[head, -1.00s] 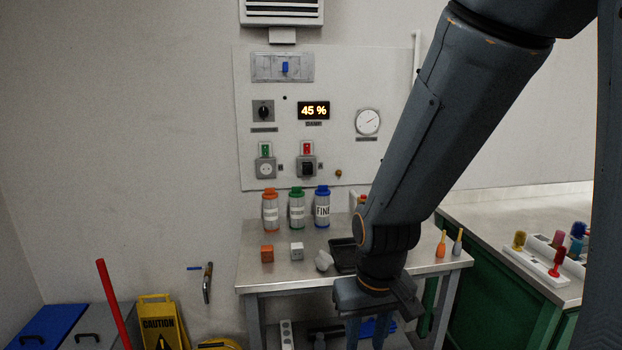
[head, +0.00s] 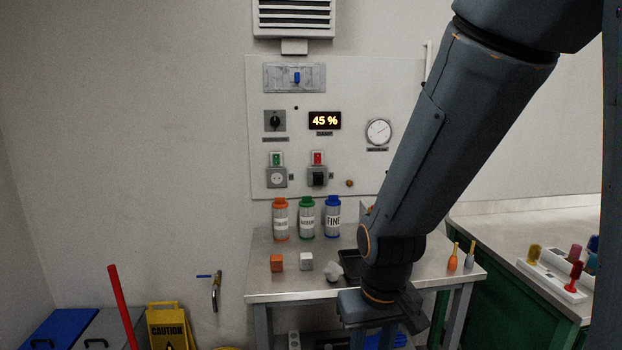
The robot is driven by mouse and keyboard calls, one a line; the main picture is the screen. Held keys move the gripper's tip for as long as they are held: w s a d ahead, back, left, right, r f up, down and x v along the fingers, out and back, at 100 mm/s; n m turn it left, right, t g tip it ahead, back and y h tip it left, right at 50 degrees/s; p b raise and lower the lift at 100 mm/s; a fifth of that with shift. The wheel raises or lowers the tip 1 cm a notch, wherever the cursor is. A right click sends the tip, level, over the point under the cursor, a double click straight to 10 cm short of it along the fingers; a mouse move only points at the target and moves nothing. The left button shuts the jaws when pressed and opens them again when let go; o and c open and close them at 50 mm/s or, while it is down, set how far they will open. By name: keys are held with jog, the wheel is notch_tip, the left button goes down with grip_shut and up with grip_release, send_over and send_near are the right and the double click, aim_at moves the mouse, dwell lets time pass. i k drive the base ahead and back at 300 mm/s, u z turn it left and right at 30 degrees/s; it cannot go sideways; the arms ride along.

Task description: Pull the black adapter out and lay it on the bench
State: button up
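The black adapter (head: 317,179) sits in the right-hand socket on the wall panel, below a red switch. The socket to its left is empty. The metal bench (head: 264,288) stands below the panel. My gripper (head: 384,340) hangs in front of the bench, low and to the right of the adapter and well apart from it. Its fingers are cut off by the bottom edge of the picture, so I cannot see their opening.
Orange, green and blue capped bottles (head: 306,218) stand at the bench's back. An orange cube (head: 277,263), a white cube (head: 305,261), a pale lump (head: 333,271) and a black tray (head: 350,258) lie in front. Two small orange and grey bottles (head: 453,258) stand at the right.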

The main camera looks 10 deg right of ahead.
aim_at(317, 177)
jog(key=u, duration=0.45)
jog(key=i, duration=0.85)
jog(key=u, duration=0.35)
